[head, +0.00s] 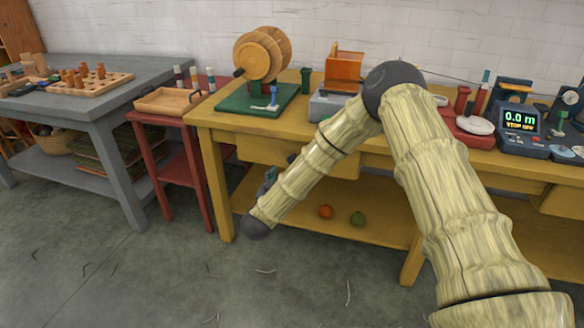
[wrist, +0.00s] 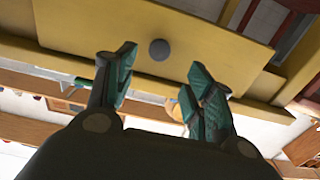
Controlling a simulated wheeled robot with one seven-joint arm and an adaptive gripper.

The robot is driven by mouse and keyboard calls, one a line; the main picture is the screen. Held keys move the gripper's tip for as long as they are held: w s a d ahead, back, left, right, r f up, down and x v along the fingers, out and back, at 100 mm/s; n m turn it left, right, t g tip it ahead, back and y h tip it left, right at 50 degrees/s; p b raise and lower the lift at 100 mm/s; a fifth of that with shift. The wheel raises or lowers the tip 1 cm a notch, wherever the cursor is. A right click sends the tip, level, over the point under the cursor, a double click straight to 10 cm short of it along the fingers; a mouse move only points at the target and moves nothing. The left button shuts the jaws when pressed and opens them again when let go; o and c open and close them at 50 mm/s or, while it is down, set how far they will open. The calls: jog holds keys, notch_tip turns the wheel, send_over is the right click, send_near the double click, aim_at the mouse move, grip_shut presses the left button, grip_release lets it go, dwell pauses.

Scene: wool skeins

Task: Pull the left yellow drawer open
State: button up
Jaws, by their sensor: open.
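The left yellow drawer (head: 243,150) is under the left part of the yellow bench, its front partly hidden by my arm in the head view. In the wrist view the yellow drawer front (wrist: 100,22) fills the top, with a round dark grey knob (wrist: 159,49) on it. My gripper (wrist: 161,72) is open and empty, with teal-padded fingers. The knob shows in the gap between the fingertips, slightly beyond them; I cannot tell whether they touch it. In the head view my gripper (head: 268,181) is mostly hidden behind my arm, in front of the drawer.
The yellow bench top (head: 205,113) carries a wooden winder (head: 262,55), a scale and a display (head: 520,122). A red stand (head: 150,150) and grey table (head: 95,105) are left. The front floor is mostly clear.

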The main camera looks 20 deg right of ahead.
jog(key=b+x, duration=0.1)
jog(key=x, duration=1)
jog(key=shift+s+r, duration=0.1)
grip_shut()
